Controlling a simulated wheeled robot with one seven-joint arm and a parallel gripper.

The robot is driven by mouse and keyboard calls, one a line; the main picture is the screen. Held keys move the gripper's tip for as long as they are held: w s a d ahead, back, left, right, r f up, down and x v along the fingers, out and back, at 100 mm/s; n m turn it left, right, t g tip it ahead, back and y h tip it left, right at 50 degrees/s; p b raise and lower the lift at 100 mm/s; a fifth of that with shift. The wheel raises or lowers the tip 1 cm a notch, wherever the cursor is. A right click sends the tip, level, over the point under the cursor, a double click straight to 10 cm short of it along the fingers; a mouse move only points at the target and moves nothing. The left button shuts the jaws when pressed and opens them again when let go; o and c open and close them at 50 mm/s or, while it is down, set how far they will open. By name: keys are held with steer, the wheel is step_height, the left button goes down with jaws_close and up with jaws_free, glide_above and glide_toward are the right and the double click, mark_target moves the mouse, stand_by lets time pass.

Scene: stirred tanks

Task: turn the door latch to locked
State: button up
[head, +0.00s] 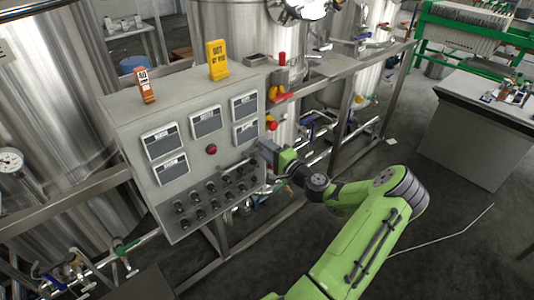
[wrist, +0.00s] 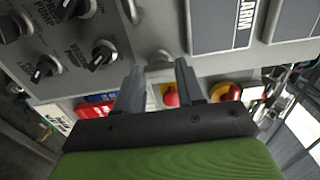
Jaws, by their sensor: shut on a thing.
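The door latch (wrist: 158,58) appears as a small rounded grey piece on the panel face, between my two fingertips in the wrist view. My gripper (wrist: 160,70) is closed on it, one finger on each side. Its exact turn angle cannot be told, as the fingers cover part of it. In the head view my gripper (head: 264,150) is at the right edge of the grey control cabinet (head: 185,100) and hides the latch there.
Black knobs (wrist: 104,52) sit left of the fingers in the wrist view and an alarm display (wrist: 220,25) right. Red emergency buttons (head: 271,125) stand beside the cabinet. A tall orange tag (head: 146,86) and a yellow sign (head: 217,60) stand on top. Steel tanks (head: 50,110) are behind.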

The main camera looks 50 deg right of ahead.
stand_by(0.3)
steer(key=o, duration=1)
steer(key=shift+o, duration=0.2)
steer(key=shift+s, duration=0.1)
steer(key=v, duration=1.5)
steer(key=shift+s, duration=0.3)
steer(key=shift+a, duration=0.1)
